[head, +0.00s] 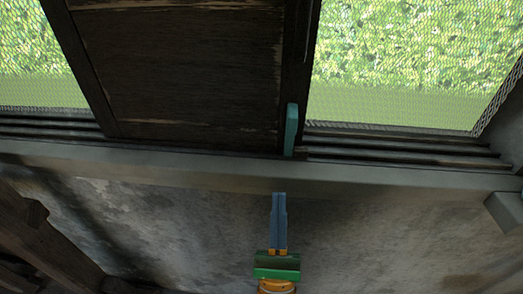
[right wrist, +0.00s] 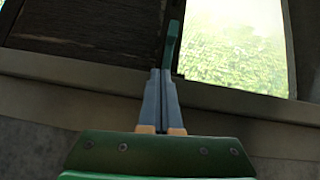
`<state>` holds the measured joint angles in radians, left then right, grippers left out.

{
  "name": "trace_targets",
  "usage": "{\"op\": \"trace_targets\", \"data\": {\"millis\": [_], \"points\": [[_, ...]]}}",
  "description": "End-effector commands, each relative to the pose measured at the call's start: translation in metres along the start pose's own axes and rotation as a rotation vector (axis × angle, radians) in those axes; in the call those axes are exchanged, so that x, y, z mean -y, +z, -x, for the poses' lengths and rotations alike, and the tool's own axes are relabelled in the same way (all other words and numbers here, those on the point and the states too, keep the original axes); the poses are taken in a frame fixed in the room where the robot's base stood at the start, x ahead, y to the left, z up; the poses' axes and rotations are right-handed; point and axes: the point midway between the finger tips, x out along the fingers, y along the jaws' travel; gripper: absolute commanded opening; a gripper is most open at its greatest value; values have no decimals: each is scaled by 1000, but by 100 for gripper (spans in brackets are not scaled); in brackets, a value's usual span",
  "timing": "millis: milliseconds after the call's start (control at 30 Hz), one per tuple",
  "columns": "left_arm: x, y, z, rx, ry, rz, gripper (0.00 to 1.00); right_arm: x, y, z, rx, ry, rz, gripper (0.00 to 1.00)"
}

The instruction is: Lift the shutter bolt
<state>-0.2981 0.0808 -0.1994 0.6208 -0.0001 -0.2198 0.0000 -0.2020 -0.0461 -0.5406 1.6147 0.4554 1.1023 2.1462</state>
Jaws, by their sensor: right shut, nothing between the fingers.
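The shutter bolt is a teal upright bar (head: 291,129) at the lower right edge of the dark wooden shutter (head: 180,70) in the head view. It also shows in the right wrist view (right wrist: 172,45), just beyond my fingertips. My right gripper (head: 279,194) is shut with blue-grey fingers together and nothing between them. In the head view its tips appear below the sill, under the bolt, apart from it. In the right wrist view the fingertips (right wrist: 161,72) appear just below and left of the bolt. My left gripper is not in view.
A grey sill (head: 400,177) runs across below the shutter, with dark sliding rails (head: 400,155) above it. Mesh windows (head: 410,60) flank the shutter. Dark wooden beams (head: 35,240) stand at the lower left. A grey block (head: 505,212) juts out at the right.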

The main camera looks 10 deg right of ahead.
Motion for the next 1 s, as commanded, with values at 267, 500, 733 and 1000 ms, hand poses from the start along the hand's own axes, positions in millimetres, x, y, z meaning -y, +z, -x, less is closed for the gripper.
{"op": "trace_targets", "data": {"millis": [267,500,733,1000], "points": [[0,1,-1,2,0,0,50,8,9,-3,30,-48,-83,0],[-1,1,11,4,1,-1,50,9,13,-20,31,-46,-78,0],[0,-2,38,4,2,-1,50,11,15,-69,30,-45,-77,0],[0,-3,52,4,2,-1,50,12,13,-101,29,-44,-77,0]]}}
